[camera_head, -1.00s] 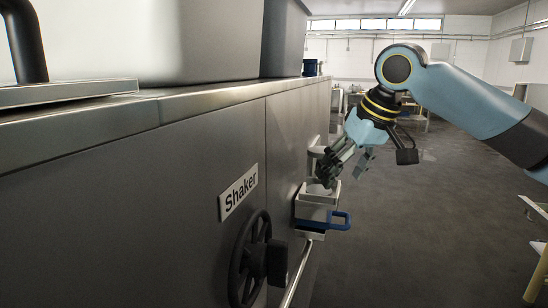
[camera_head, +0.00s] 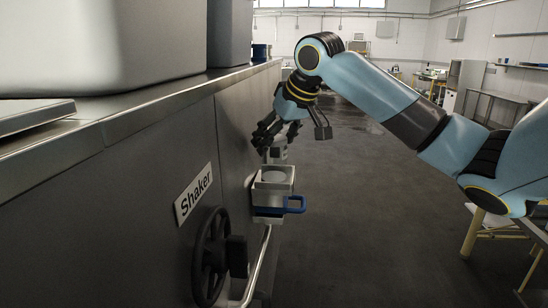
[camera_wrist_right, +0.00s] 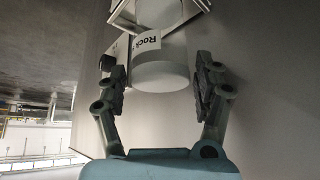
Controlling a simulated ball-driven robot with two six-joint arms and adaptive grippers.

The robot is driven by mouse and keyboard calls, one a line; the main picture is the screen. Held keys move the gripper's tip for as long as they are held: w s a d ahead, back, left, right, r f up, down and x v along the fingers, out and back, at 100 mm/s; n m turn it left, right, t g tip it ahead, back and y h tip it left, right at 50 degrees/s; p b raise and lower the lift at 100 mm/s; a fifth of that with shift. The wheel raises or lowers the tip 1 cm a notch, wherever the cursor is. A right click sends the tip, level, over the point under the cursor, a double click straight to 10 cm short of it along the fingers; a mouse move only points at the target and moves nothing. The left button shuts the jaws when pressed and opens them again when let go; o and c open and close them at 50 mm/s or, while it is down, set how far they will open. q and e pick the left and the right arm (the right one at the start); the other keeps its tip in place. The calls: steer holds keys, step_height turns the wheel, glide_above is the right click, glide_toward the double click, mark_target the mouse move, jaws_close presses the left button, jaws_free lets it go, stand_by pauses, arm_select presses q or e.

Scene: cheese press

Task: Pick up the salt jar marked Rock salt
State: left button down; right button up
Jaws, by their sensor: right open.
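The jar (camera_wrist_right: 160,68) is a pale grey cylinder in the right wrist view, with a white label on which only "Rock" can be read. The rest of its label is out of sight. My right gripper (camera_wrist_right: 163,82) is open, with one finger on each side of the jar and visible gaps between. In the head view my right gripper (camera_head: 272,135) is beside the steel cabinet front, above a wall-mounted box. I cannot make out the jar's label in that view. My left gripper is not in view.
A pale box (camera_head: 272,186) with a blue handle (camera_head: 295,204) is fixed to the cabinet front. Open floor (camera_head: 350,220) lies to the right.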

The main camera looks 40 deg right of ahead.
steer(key=shift+x, duration=0.9)
steer(key=c, duration=0.9)
steer(key=shift+r, duration=0.15)
